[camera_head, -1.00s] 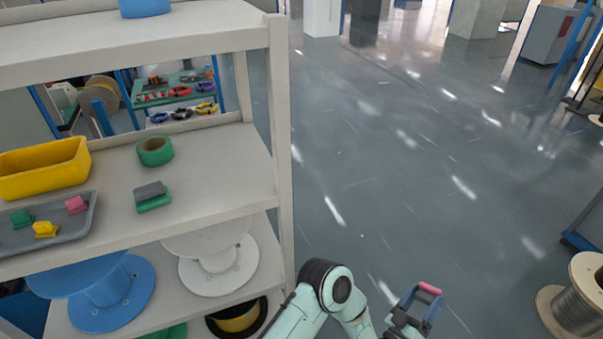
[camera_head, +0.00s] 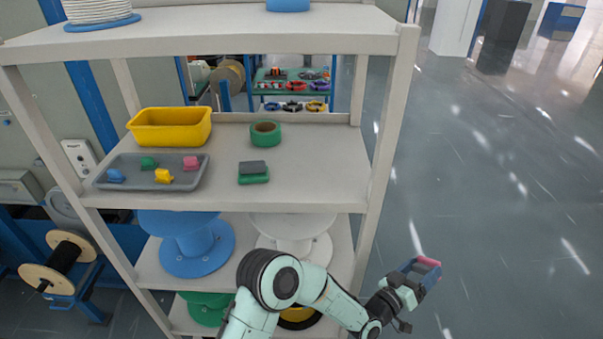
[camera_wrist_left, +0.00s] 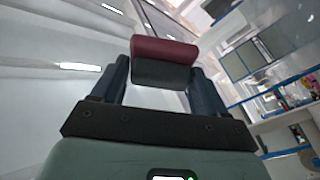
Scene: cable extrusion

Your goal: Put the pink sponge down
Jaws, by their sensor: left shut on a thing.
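The pink sponge (camera_head: 429,262) is held out to the right of the shelf rack, over the open floor. My left gripper (camera_head: 422,269) is shut on it, with a finger on each side. In the left wrist view the sponge (camera_wrist_left: 164,50) shows dark red with a dark grey layer, clamped between the fingertips. A green and grey sponge (camera_head: 253,172) lies on the middle shelf (camera_head: 310,180), clear of the gripper. My right gripper is out of view.
On the middle shelf stand a yellow bin (camera_head: 168,132), a grey tray (camera_head: 127,180) with several small coloured pieces, and green tape (camera_head: 265,134). The shelf right of the green sponge is bare. The rack's right post (camera_head: 385,145) stands between shelf and gripper.

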